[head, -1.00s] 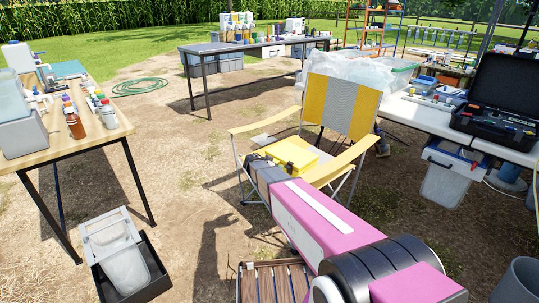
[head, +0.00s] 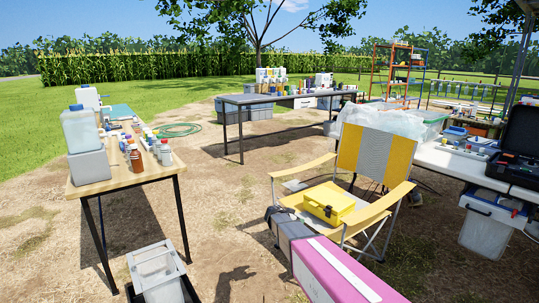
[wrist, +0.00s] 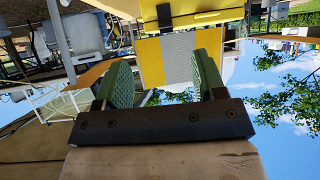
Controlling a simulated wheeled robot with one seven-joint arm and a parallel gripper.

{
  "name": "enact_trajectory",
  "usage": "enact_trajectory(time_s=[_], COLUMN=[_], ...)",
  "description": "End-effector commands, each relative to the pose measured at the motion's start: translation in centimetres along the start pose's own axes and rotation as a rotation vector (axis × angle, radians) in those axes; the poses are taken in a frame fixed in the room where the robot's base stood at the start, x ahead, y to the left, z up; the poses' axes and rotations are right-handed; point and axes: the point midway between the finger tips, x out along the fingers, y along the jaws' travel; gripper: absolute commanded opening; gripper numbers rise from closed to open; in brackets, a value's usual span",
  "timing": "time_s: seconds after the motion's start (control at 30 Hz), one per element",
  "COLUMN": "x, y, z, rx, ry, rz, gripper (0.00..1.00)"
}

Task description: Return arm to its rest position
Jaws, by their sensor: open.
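My gripper shows in the wrist view (wrist: 160,82), with its two green ridged fingers wide apart and nothing between them. The wrist picture is upside down. Beyond the fingers is the yellow and grey back of the folding chair (wrist: 178,60). In the head view my pink and grey arm reaches from the bottom edge toward the chair (head: 376,150); the fingers do not show there. A yellow case (head: 328,203) sits on the chair seat, just beyond the arm's grey end.
A wooden table (head: 110,180) with bottles and a water container stands left, a grey crate (head: 157,270) below it. A dark table (head: 285,97) stands behind. A white table (head: 460,165) with an open black case (head: 515,150) stands right. Bare ground lies between.

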Motion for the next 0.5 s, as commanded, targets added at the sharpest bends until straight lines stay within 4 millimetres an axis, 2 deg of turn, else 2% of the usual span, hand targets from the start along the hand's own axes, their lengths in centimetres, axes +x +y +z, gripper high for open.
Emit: enact_trajectory(time_s=[0.37, 0.5], x=[-0.5, -1.0], y=[4.7, 7.3], z=[0.5, 0.9], rx=[-0.103, -0.165], ry=[-0.112, -0.185], rz=[0.048, 0.065], gripper=[0.64, 0.64])
